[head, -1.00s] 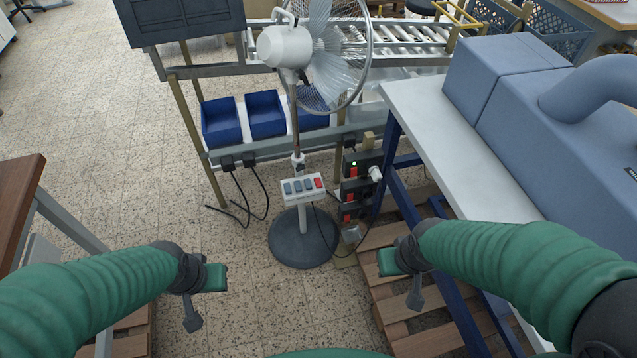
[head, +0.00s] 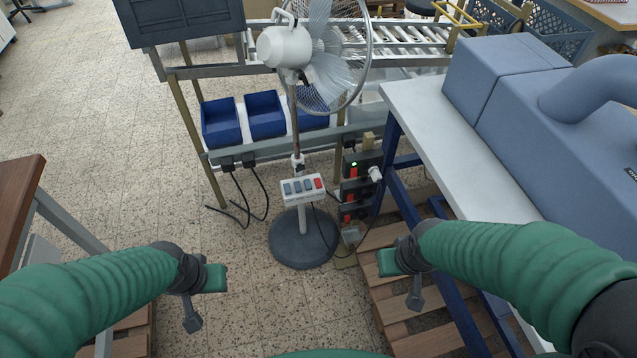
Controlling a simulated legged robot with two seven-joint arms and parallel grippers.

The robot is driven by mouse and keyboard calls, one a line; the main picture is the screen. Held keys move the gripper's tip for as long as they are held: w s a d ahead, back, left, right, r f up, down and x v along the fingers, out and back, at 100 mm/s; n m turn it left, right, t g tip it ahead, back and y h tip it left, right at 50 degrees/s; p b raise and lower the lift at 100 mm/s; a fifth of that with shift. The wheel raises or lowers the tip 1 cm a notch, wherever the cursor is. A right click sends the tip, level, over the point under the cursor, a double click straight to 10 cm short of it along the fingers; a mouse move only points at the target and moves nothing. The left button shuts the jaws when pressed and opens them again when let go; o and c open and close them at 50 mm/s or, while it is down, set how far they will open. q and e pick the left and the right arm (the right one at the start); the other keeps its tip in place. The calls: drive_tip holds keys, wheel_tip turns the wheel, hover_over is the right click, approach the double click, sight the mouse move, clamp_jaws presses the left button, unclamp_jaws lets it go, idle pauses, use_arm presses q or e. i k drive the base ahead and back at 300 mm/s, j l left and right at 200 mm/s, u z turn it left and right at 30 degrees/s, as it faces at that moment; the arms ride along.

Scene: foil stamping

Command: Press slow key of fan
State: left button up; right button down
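The fan (head: 287,46) stands upright ahead of me on a thin pole with a round dark base (head: 303,240). Its white key panel (head: 304,190) sits low on the pole, with several grey-blue keys (head: 297,187) and a red key (head: 318,183) at the right end. Labels on the keys are too small to read. My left gripper (head: 203,302) is at the lower left, nearer to me than the panel and apart from it. My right gripper (head: 402,283) is at the lower right, also apart from the fan. Both show fingers spread apart with nothing between them.
Power sockets (head: 361,180) with a plug and cables stand right of the pole. A white table (head: 450,140) with a blue machine (head: 570,120) is at the right, over wooden pallets (head: 430,325). Blue bins (head: 221,124) are behind. The tiled floor before the fan is clear.

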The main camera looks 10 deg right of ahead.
sight(308, 185)
drive_tip(key=i+j, duration=0.9)
drive_tip(key=i+z, duration=0.2)
drive_tip(key=z, duration=1.2)
drive_tip(key=i+j, duration=0.35)
